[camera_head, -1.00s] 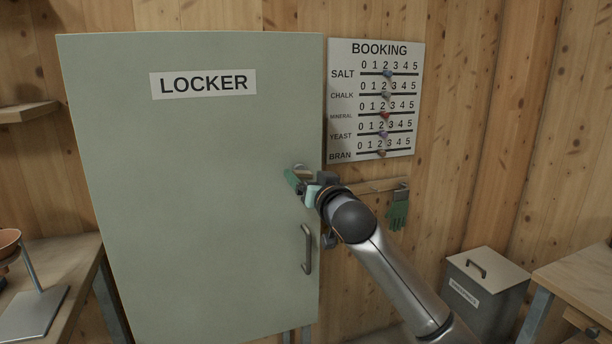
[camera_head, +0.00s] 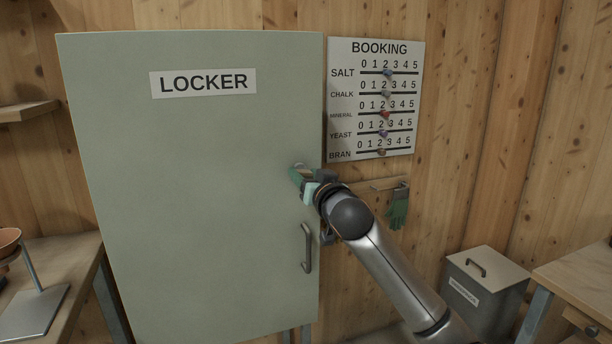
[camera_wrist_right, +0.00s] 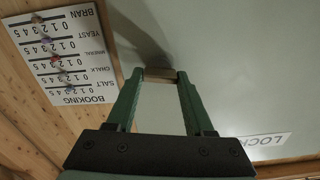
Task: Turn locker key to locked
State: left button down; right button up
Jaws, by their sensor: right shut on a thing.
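The locker (camera_head: 200,200) is a pale green cabinet with a closed door, a LOCKER label and a grey handle (camera_head: 308,248) low on its right side. My right gripper (camera_head: 299,177) is at the door's right edge, above the handle. In the right wrist view its green fingers (camera_wrist_right: 160,80) are shut on a small brownish piece at the door, the locker key (camera_wrist_right: 160,74). The key's lock marks are not readable, and the head view mostly hides the key behind the fingers. My left gripper is not in view.
The BOOKING board (camera_head: 375,98) with sliders hangs just right of the locker. Green gloves (camera_head: 397,206) hang on a rail below it. A lidded grey bin (camera_head: 485,290) and a wooden table (camera_head: 580,285) stand at the right. A bench (camera_head: 70,265) is at the left.

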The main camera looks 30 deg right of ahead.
grip_shut()
jog(key=shift+r+n+p, duration=0.2)
jog(key=shift+n+p, duration=0.2)
jog(key=shift+p, duration=0.5)
jog(key=shift+n+p, duration=0.35)
jog(key=shift+n, duration=0.05)
jog(key=shift+f, duration=0.2)
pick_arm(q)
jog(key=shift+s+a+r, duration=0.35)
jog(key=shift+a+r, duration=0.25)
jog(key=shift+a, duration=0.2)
pick_arm(e)
jog(key=o, duration=1)
grip_release()
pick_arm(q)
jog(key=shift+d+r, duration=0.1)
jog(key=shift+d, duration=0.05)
pick_arm(e)
jog(key=shift+o, duration=0.2)
jog(key=shift+s, duration=0.1)
